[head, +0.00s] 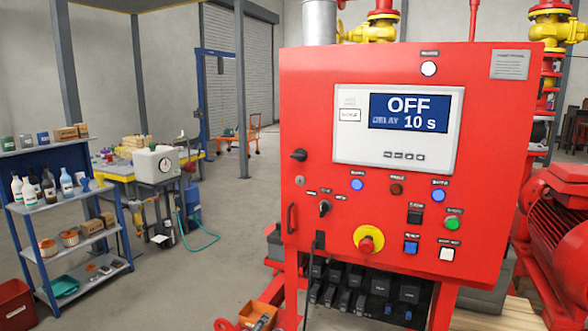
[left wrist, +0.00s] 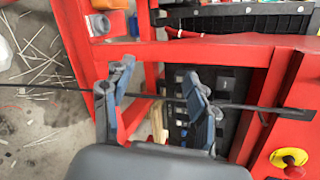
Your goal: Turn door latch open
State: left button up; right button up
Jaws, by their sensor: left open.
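The red panel door (head: 480,90) faces me in the head view. A black turn knob (head: 299,155), which looks like the door latch, sits near its left edge. Below it are a small round lock (head: 300,181) and a dark pull handle (head: 291,218). In the left wrist view my left gripper (left wrist: 158,75) is open, with nothing held between its fingers. It is over the lower part of the red frame, beside the panel's lower end. The latch does not show in that view. No gripper shows in the head view.
A yellow and red stop button (head: 368,241) sticks out of the panel; it also shows in the left wrist view (left wrist: 290,160). A black cable (left wrist: 65,90) crosses behind my left fingers. A blue shelf (head: 75,205) stands left, with open floor between.

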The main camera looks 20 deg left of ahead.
pick_arm(q)
jog(key=w+d+r+m+t+b, duration=0.1)
jog(key=w+r+m+t, duration=0.15)
jog(key=r, duration=0.75)
jog(key=w+r+m+t, duration=0.15)
jog(key=r+m, duration=0.25)
jog(key=r, duration=0.6)
jog(key=m+t+h, duration=0.3)
jog(key=m+t, duration=0.2)
jog(key=m, duration=0.4)
send_near(296, 157)
jog(key=shift+n, duration=0.25)
jog(key=p+x, duration=0.2)
jog(key=x, duration=0.5)
jog(key=shift+x, duration=0.8)
jog(key=c, duration=1.2)
